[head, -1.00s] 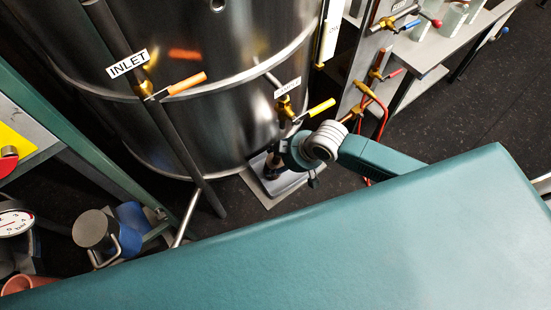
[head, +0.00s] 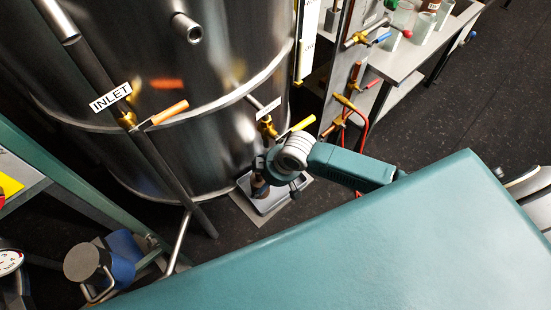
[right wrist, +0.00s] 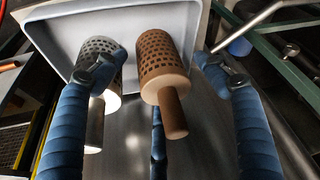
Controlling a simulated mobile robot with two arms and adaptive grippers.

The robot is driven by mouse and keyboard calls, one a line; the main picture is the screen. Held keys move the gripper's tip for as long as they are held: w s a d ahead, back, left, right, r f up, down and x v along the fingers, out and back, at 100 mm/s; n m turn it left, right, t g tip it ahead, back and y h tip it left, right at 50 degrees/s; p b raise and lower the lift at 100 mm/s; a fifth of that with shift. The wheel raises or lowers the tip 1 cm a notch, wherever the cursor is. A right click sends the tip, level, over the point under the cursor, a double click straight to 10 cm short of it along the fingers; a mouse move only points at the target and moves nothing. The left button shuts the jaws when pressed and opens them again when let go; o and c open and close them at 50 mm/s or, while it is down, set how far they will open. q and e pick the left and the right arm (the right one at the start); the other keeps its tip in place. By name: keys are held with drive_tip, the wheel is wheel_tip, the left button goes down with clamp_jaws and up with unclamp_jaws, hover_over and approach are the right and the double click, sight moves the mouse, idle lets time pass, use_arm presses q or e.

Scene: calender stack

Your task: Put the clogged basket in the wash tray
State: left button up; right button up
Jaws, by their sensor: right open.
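The brown perforated basket (right wrist: 160,62), which looks like the clogged one, shows with its stub handle pointing towards me in the right wrist view. A grey perforated basket (right wrist: 103,55) is left of it, partly behind a fingertip. Both overlap the pale shallow wash tray (right wrist: 192,12); I cannot tell whether either touches its floor. My right gripper (right wrist: 155,74) is open, its blue fingers on either side of the brown basket with a gap visible at the right. In the head view the tray (head: 283,199) lies on the floor beside the tank, below my right gripper (head: 261,172).
The steel tank (head: 190,85) stands close behind the tray, with an orange-handled valve (head: 170,112) and a yellow-handled valve (head: 302,123). Red hoses (head: 366,128) and a grey bench (head: 420,57) are at the right. Dark floor is clear right of the bench.

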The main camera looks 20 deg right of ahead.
drive_tip(key=v, duration=0.2)
drive_tip(key=shift+d+r, duration=0.1)
drive_tip(key=shift+r, duration=0.25)
drive_tip(key=s+d+b, duration=0.2)
drive_tip(key=s+d, duration=0.5)
drive_tip(key=s, duration=0.2)
drive_tip(key=shift+s+d, duration=0.15)
drive_tip(key=shift+d, duration=0.2)
drive_tip(key=shift+a+f, duration=0.1)
